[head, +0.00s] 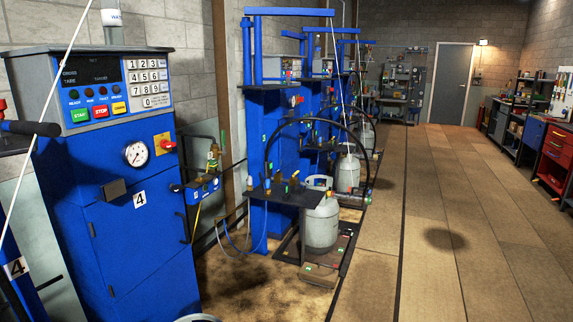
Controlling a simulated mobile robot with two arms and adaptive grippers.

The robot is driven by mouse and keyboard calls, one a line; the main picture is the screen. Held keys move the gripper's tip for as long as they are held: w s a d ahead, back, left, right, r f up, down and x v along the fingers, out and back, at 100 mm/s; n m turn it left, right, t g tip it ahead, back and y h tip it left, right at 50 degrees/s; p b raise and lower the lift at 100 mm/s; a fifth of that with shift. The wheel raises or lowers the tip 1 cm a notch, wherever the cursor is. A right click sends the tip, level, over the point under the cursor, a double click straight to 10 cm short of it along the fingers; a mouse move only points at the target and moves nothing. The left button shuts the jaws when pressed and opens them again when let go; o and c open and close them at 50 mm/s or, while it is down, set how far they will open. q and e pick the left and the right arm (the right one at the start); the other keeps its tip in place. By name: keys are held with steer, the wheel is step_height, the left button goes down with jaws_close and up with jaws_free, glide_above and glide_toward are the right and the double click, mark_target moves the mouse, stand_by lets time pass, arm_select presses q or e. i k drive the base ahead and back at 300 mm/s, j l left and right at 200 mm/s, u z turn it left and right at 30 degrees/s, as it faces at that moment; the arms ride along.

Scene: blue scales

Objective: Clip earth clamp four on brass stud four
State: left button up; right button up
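Neither of my grippers shows in the head view. A tall blue cabinet (135,235) with a white "4" label stands close at the left. A small blue box (202,187) sticks out beside its right side, with a brass-coloured fitting (213,160) above it and a thin yellow cable (196,218) hanging below. I cannot tell whether an earth clamp or brass stud four is among these small parts. A dark shelf (285,199) farther right bears small brass-coloured and green-tipped parts, too small to identify.
A grey gas cylinder (321,226) stands on a low dark platform (342,255) beside the shelf. More blue stations recede behind it. A red cabinet (554,158) and workbenches line the right wall. The floor (450,230) between is clear to a grey door (449,84).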

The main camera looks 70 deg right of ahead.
mark_target(213, 166)
steer(key=z, duration=1.7)
